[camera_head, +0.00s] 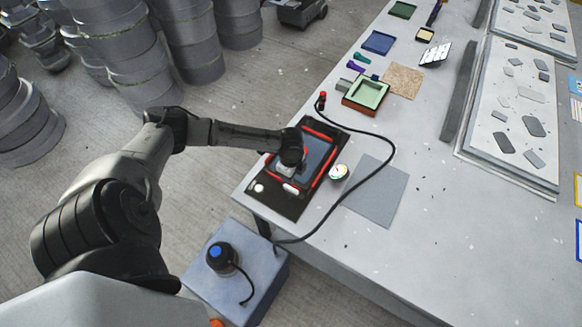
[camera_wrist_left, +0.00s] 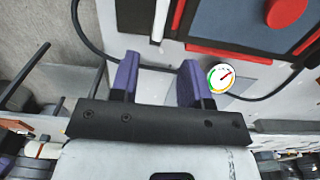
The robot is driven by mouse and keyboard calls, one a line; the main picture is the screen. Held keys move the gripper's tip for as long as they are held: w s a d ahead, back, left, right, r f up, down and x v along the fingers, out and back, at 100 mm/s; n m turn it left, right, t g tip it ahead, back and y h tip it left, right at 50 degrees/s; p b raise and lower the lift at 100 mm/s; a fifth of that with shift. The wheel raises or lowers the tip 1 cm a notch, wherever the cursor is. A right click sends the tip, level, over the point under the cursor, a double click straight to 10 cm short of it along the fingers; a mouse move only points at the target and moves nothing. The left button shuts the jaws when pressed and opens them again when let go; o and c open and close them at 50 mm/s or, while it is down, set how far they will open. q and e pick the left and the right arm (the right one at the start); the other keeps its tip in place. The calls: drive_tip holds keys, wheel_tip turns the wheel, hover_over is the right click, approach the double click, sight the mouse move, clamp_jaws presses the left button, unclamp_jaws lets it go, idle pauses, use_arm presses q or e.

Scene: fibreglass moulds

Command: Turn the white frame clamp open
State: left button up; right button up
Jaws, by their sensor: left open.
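The frame stands on a black board (camera_head: 281,205) near the table's front left corner. It has red edges around a dark grey panel (camera_head: 318,152). A small white bar (camera_head: 291,188), which looks like the white frame clamp, lies at the frame's near edge. In the left wrist view a white bar (camera_wrist_left: 160,20) shows at the top beside a red strip. My left gripper (camera_wrist_left: 158,80) has its purple fingers apart with nothing between them. In the head view my left gripper (camera_head: 287,168) hangs over the frame, and its wrist hides part of the panel. My right gripper is not seen.
A round gauge (camera_head: 339,172) and a black hose (camera_head: 391,143) lie right of the frame. A grey sheet (camera_head: 376,190) lies beyond. A green-lined tray (camera_head: 366,94) is behind. A blue-grey box (camera_head: 236,275) stands below the table edge. The table's front right is clear.

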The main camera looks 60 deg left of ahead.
use_arm(q)
drive_tip(key=shift+r, duration=1.95)
